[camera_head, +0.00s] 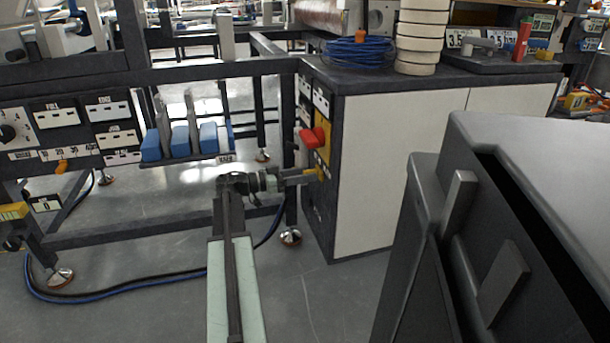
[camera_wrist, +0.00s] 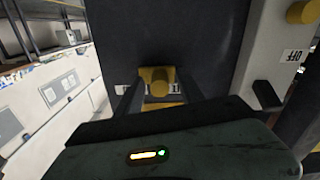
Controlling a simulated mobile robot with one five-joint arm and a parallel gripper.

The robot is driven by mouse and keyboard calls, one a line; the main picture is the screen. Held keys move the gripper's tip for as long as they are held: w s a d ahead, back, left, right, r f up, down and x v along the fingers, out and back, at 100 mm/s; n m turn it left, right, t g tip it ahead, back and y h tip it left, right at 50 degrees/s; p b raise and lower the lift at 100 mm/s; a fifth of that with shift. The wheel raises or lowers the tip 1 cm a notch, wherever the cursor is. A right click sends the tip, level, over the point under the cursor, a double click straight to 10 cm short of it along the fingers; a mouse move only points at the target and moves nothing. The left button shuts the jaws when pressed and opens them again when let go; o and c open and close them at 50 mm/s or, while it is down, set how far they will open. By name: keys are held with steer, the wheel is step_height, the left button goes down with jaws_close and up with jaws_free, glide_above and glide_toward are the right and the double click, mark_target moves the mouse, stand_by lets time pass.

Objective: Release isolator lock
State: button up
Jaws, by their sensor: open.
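The isolator has a red handle (camera_head: 313,137) on a yellow plate (camera_head: 324,150), on the narrow dark end of the white cabinet. Below it is a small yellow piece (camera_head: 321,173), perhaps the lock. My gripper (camera_head: 312,175) reaches this yellow piece from the left. The red handle is not visible in the wrist view.
The white cabinet (camera_head: 395,165) stands right of my gripper, with a blue cable coil (camera_head: 358,52) on top. A dark frame leg (camera_head: 288,150) stands close to the left of the cabinet end. Blue blocks (camera_head: 180,141) sit on a shelf left. A cable (camera_head: 130,290) lies on the floor.

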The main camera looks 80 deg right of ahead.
jaws_close()
stand_by(1.3)
